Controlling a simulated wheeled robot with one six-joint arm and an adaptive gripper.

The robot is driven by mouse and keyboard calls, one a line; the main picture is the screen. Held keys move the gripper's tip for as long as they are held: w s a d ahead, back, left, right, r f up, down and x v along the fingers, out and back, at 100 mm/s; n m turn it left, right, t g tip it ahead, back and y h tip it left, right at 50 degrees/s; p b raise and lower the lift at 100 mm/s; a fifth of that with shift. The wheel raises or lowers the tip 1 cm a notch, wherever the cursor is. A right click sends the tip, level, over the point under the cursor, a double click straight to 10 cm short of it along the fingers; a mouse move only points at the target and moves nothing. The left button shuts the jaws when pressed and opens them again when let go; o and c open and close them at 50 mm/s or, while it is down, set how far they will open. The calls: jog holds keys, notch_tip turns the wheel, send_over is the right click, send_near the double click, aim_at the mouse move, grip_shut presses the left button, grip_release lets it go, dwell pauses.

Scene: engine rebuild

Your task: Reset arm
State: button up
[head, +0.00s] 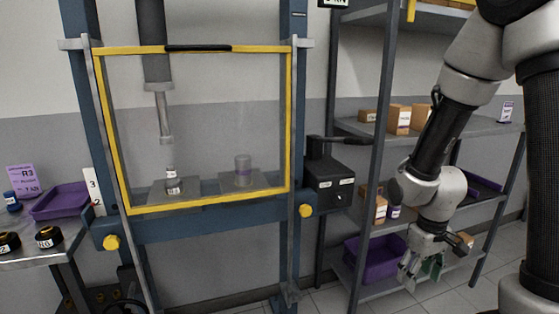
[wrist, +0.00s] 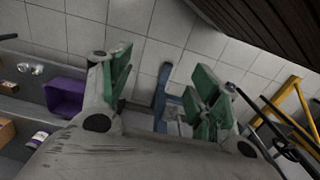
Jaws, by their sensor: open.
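My gripper (head: 423,264) hangs at the right in the head view, in front of the lower part of a grey shelf rack. It points downward from my bent arm. The wrist view shows its two green-padded fingers (wrist: 163,92) spread wide apart with nothing between them. Tiled floor and part of a blue frame show beyond the gap.
A blue press (head: 200,222) with a yellow-framed clear guard (head: 290,130) stands at centre-left. A dark control box (head: 330,185) with a lever is on its right. Shelves hold cartons (head: 399,119) and a purple bin (head: 372,262). A bench (head: 60,250) is at left.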

jog(key=s+d+r+m+t, duration=0.1)
jog(key=s+r, duration=0.4)
jog(key=r, duration=0.7)
jog(key=s+d+r+m+t, duration=0.1)
jog(key=s+r+m+t, duration=0.1)
jog(key=s+r, duration=0.4)
notch_tip(320, 180, up, 6)
jog(key=shift+d+f+m+t, duration=0.15)
jog(key=shift+m+t, duration=0.15)
jog(key=shift+t, duration=0.4)
jog(key=shift+c, duration=0.4)
